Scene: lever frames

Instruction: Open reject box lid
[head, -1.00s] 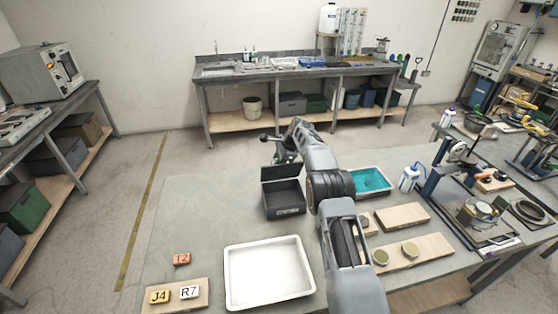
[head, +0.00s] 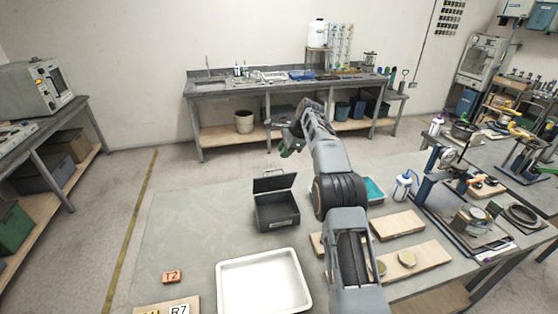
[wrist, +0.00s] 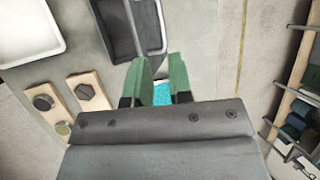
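The reject box (head: 278,213) is a dark grey open-topped box on the near table. Its lid (head: 274,184) stands raised at the back edge, with a handle on top, and the dark interior shows. The box also appears at the top of the wrist view (wrist: 120,35). My gripper (head: 287,151) is above and behind the box, apart from the lid. In the wrist view its two green fingers (wrist: 162,82) are apart, with nothing held between them.
A white tray (head: 262,286) sits in front of the box. A teal tray (head: 374,189) is to its right, partly behind my arm. Wooden boards (head: 398,225) lie further right. The table left of the box is clear.

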